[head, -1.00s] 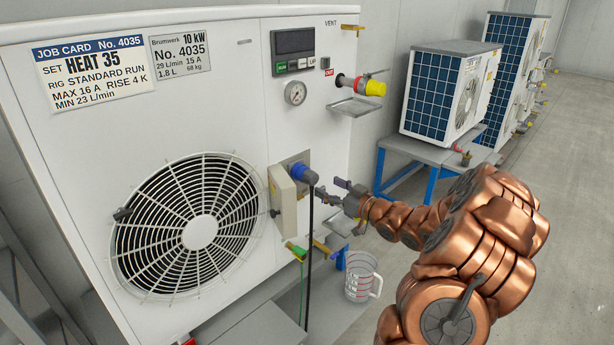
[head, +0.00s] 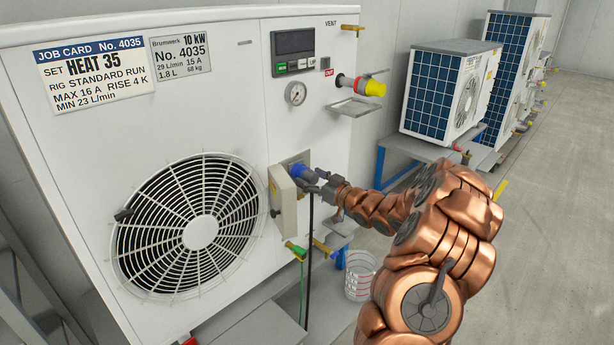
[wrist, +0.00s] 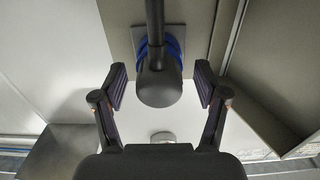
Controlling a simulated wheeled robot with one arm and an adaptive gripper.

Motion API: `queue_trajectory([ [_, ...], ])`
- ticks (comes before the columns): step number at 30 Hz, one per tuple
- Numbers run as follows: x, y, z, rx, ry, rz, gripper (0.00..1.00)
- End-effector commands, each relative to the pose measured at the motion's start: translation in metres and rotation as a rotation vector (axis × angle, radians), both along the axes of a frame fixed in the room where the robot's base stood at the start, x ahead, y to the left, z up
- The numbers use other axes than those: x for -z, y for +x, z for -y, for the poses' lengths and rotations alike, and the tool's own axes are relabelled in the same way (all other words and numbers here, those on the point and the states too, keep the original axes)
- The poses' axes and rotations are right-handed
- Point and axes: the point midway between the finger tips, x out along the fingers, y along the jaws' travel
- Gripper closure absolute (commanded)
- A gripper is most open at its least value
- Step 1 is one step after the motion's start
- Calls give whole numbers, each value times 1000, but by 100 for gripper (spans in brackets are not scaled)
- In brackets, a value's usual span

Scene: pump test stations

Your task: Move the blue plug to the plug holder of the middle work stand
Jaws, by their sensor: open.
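The blue plug (head: 303,173) sits in a socket on the side of the near white unit, with a black cable hanging down from it. In the wrist view, the plug (wrist: 159,88) shows its dark rounded back end, with blue edges behind it. My gripper (head: 318,181) is at the plug in the head view. In the wrist view, my gripper (wrist: 160,87) is open, with one finger on each side of the plug and a gap on both sides. The middle work stand (head: 398,147) is farther back, bearing a smaller unit. I cannot make out its plug holder.
A beige box (head: 283,196) is fixed beside the plug. A yellow-capped red fitting (head: 372,87) and a small metal tray (head: 354,108) stick out above. A clear measuring jug (head: 360,275) stands below my arm. The floor at right is clear.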

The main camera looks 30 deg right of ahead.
Motion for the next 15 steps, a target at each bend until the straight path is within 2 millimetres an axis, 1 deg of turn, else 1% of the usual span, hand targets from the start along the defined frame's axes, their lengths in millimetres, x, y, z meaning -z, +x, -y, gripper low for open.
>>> queue_trajectory([
  [3, 0, 8, -1, 1, 1, -1, 27],
  [6, 0, 12, -2, 1, 0, 0, 27],
  [15, 0, 15, -3, 1, 0, 1, 27],
])
